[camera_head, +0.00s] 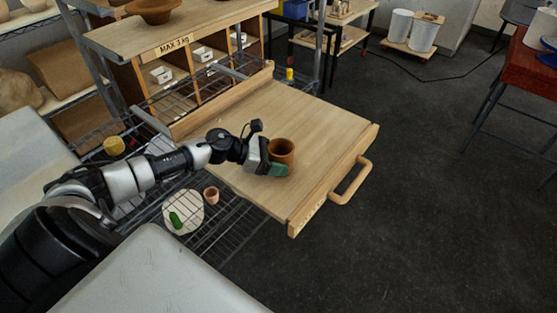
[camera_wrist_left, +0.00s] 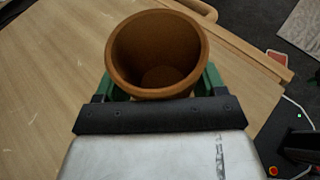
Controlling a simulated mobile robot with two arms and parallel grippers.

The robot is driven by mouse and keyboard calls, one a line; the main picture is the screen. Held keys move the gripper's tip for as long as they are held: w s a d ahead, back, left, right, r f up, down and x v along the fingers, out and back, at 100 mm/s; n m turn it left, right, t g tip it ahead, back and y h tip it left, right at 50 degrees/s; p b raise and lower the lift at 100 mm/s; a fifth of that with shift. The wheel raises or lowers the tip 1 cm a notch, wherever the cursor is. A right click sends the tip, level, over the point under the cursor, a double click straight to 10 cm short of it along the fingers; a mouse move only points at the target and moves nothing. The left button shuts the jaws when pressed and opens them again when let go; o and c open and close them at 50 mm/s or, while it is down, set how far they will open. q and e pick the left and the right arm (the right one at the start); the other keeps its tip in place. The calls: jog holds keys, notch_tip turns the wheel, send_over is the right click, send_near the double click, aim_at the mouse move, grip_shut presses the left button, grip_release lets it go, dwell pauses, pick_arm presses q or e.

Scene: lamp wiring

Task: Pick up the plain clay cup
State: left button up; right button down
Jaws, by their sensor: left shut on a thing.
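The plain clay cup (camera_head: 283,151) is brown and upright, at the pulled-out wooden board (camera_head: 310,119) of the shelf unit. It also shows in the left wrist view (camera_wrist_left: 157,50), where I look into its empty inside. My left gripper (camera_head: 278,168) is shut on the cup, with its green fingers on either side of it. I cannot tell whether the cup rests on the board or hangs just above it. The fingertips are partly hidden behind the cup in the left wrist view. My right gripper is not in view.
The board has a raised front edge with a wooden handle (camera_head: 351,182). Its surface around the cup is clear. A small pinkish cup (camera_head: 211,195) and a round pale plate with a green thing (camera_head: 176,220) are on the wire rack below. Wooden cubbies (camera_head: 205,70) stand behind.

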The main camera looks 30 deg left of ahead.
aim_at(278, 150)
pick_arm(q)
jog(key=shift+r, duration=0.45)
notch_tip(278, 150, up, 2)
jog(key=shift+r+b, duration=0.25)
jog(key=shift+b, duration=0.2)
jog(key=s+a+r+p, duration=0.3)
jog(key=s+r, duration=0.4)
jog(key=s, duration=0.4)
jog(key=shift+p, duration=0.4)
jog(key=shift+s, duration=0.1)
jog(key=s+d+n+t+y, duration=0.1)
jog(key=d+n+t+y, duration=0.1)
jog(key=d+n+y, duration=0.3)
jog(key=s+d+n+t+y, duration=0.2)
jog(key=d+n+t+y, duration=0.1)
jog(key=d, duration=0.8)
jog(key=shift+s+d+f+n+y, duration=0.3)
jog(key=shift+n+y, duration=0.6)
jog(key=shift+y, duration=0.2)
